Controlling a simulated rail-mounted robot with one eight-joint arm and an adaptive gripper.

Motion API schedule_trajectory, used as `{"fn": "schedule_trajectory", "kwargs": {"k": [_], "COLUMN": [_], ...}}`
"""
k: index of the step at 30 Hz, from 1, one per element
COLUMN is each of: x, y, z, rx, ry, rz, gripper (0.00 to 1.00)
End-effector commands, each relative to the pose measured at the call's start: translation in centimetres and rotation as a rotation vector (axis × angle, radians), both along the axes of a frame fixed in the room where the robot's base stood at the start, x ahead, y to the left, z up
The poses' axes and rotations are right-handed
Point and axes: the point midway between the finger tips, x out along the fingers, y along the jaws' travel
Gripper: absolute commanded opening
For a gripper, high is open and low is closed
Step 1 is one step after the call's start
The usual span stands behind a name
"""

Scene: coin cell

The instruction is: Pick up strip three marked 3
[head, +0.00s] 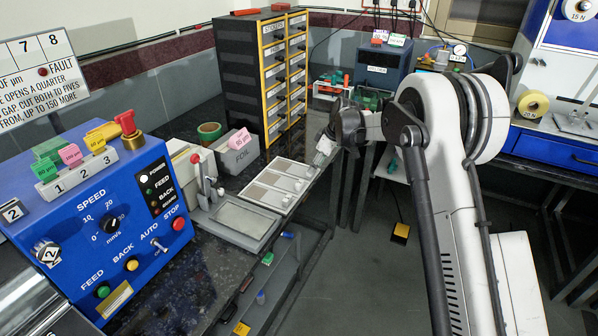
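A white rack marked 1, 2, 3 (84,174) sits on top of the blue machine at the left. Small coloured tags stand behind its numbers: green (45,169) by 1, pink (70,155) by 2, yellow (95,141) by 3. A pale tray (248,195) with three light panels lies on the dark bench; any numbers on it are too small to read. I cannot tell which piece is strip three. My gripper (322,153) is over the tray's far right end, well away from the rack. Its fingers are too small to judge, and contact is unclear.
The blue machine (130,215) has a red knob on top. A grey-framed plate (237,219), a foil box (237,152) and a green tape roll (209,131) are on the bench. A black drawer cabinet (237,75) stands behind. Floor (350,270) shows right of the bench.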

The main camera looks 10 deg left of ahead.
Motion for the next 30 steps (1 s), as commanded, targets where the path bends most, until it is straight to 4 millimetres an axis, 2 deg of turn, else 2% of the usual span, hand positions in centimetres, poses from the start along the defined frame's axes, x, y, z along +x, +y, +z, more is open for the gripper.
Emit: {"fn": "schedule_trajectory", "kwargs": {"k": [5,12,18,30], "x": [0.3,0.4,0.4,0.4], "y": [1.0,1.1,1.0,1.0], "z": [-2.2,-2.4,-2.4,-1.9], "rx": [0.0,0.0,0.0,0.0], "ry": [0.0,0.0,0.0,0.0], "rz": [0.001,0.0,0.0,0.0], "gripper": [0.38,0.38,0.13,0.12]}}
